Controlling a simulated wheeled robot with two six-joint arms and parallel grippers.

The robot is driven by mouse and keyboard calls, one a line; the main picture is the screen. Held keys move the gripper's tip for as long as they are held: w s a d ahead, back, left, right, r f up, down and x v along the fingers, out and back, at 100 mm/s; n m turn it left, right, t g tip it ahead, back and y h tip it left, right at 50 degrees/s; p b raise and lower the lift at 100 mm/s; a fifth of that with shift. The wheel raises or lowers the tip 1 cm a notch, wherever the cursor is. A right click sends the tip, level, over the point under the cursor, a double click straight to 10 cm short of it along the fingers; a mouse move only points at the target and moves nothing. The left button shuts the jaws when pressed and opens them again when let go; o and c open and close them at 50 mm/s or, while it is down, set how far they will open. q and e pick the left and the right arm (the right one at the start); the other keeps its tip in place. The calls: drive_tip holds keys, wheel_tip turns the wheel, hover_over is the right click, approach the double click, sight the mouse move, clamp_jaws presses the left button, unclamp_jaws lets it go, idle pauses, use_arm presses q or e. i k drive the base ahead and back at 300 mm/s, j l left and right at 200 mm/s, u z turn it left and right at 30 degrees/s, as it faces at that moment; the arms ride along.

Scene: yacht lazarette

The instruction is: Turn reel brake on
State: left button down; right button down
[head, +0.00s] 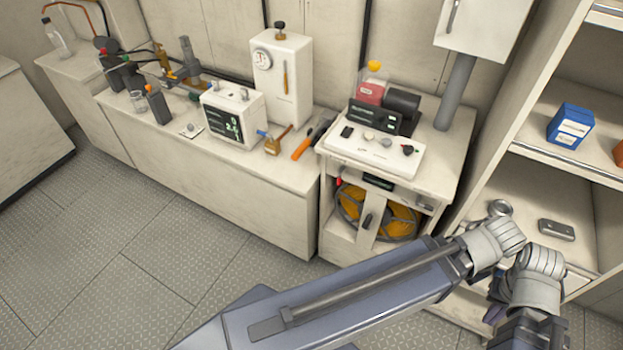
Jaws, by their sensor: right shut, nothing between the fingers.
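The reel (404,222), wound with orange-yellow line, sits in the open bay under the small white cabinet at centre right. A pale upright panel stands in front of it and hides its middle. A dark handle (367,220) shows on this panel, and a small red knob (339,182) sits at the bay's upper left. I cannot tell which is the brake or how it is set. My right gripper (494,312) is low at the right, partly hidden by its own wrist, shut and empty, apart from the reel. My left gripper is out of view.
A white control box (375,150) with knobs stands on the cabinet above the reel. A long bench (220,190) with instruments and tools runs left. Open shelves at right hold a blue box (570,125) and metal parts. The grey tread floor (130,250) is clear at left.

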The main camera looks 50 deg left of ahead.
sight(339, 178)
drive_tip(key=u, duration=1.5)
